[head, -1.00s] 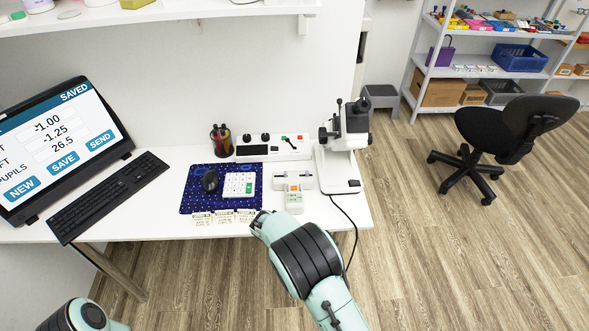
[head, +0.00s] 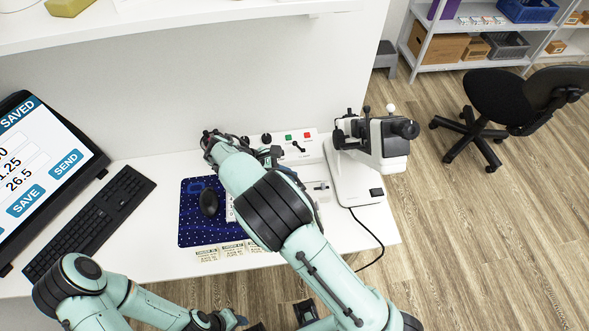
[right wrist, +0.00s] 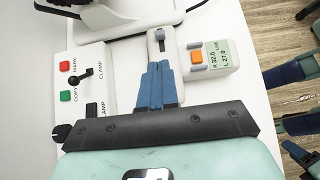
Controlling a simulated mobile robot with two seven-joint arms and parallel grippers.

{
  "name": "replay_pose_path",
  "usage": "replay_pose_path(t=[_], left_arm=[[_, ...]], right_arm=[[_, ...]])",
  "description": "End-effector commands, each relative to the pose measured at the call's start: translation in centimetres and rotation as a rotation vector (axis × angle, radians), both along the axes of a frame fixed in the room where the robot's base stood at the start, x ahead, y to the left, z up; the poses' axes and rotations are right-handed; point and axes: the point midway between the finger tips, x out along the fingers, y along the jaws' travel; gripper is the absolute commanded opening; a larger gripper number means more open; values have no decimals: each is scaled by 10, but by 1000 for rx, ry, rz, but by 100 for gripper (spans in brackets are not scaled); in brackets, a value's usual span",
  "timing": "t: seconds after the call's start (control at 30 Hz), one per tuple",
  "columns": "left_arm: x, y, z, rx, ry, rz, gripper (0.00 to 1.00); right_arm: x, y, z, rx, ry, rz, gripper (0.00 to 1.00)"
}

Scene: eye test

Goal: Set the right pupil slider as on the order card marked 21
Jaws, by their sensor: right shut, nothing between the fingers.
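The white slider gauge (right wrist: 171,33) shows in the right wrist view, with a grey slider knob (right wrist: 159,35) in its slot. It also shows partly in the head view (head: 321,186). My right gripper (right wrist: 158,66) is shut and empty, its blue fingertips just short of the knob; I cannot tell if they touch. The rest of the gauge is hidden behind the gripper. A readout (right wrist: 218,54) beside an orange button (right wrist: 197,57) says R 32.0, L 27.0. Order cards (head: 232,249) lie at the desk's front, too small to read. My left gripper (head: 232,319) is at the bottom edge, its jaws unclear.
The control box (right wrist: 82,117) with red and green buttons and a clamp lever (right wrist: 84,74) is beside the gauge. The mouse (head: 208,202) is on the blue mat (head: 197,234). The keyboard (head: 88,222) and monitor are at left.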

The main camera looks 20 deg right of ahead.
Motion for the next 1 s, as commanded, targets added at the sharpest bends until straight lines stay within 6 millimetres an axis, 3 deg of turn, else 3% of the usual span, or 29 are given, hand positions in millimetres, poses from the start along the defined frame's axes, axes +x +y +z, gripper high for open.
replay_pose_path(t=[0.3,0.5,1.0], left_arm=[[-5,0,-8,0,6,0,43],[-5,0,-10,0,6,0,43],[-4,0,-8,1,5,0,43]], right_arm=[[-12,-42,-39,-2,3,-2,0],[-16,-59,-55,-1,2,-1,0],[-18,-67,-59,0,0,-1,0]])
